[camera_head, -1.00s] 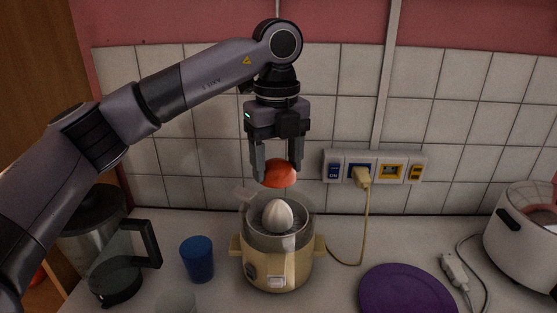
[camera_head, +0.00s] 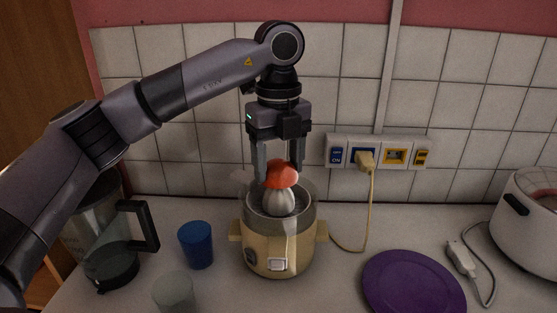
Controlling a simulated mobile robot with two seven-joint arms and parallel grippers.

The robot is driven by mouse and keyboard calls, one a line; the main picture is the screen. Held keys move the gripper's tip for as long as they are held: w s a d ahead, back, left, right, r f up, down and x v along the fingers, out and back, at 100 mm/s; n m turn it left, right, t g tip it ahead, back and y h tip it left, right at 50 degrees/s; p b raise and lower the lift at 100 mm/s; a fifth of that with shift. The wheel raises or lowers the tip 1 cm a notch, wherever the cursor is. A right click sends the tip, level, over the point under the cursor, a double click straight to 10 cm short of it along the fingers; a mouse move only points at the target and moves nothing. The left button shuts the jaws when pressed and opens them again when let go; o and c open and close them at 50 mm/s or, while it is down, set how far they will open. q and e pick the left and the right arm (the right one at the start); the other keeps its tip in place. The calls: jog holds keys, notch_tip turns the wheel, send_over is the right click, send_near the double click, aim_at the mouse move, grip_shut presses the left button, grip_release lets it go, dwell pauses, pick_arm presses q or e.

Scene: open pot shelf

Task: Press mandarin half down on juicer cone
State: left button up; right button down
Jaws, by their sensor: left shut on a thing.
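The mandarin half (camera_head: 281,175) is orange-red, with its rounded side up. My left gripper (camera_head: 277,172) points straight down and is shut on it. The mandarin half is right at the top of the pale ribbed juicer cone (camera_head: 278,199) and covers its tip. I cannot tell how firmly it touches. The cone's lower part shows below the fruit, inside the clear bowl of the cream juicer (camera_head: 266,248), which stands upright on the counter. My right gripper is not in view.
A blue cup (camera_head: 196,246), a clear glass (camera_head: 174,293) and a glass jug (camera_head: 113,262) stand left of the juicer. A purple plate (camera_head: 413,285) lies to the right. A cord runs from the plug (camera_head: 366,161) in the wall socket.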

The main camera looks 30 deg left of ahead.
aim_at(278, 182)
pick_arm(q)
jog(key=shift+f, duration=0.25)
jog(key=shift+f+b, duration=0.75)
jog(key=shift+f, duration=0.15)
jog(key=shift+f+b, duration=0.55)
jog(key=shift+f, duration=0.35)
dwell(2.3)
jog(key=shift+r, duration=0.1)
dwell(2.6)
jog(key=shift+r+p, duration=2.8)
jog(key=shift+r, duration=0.7)
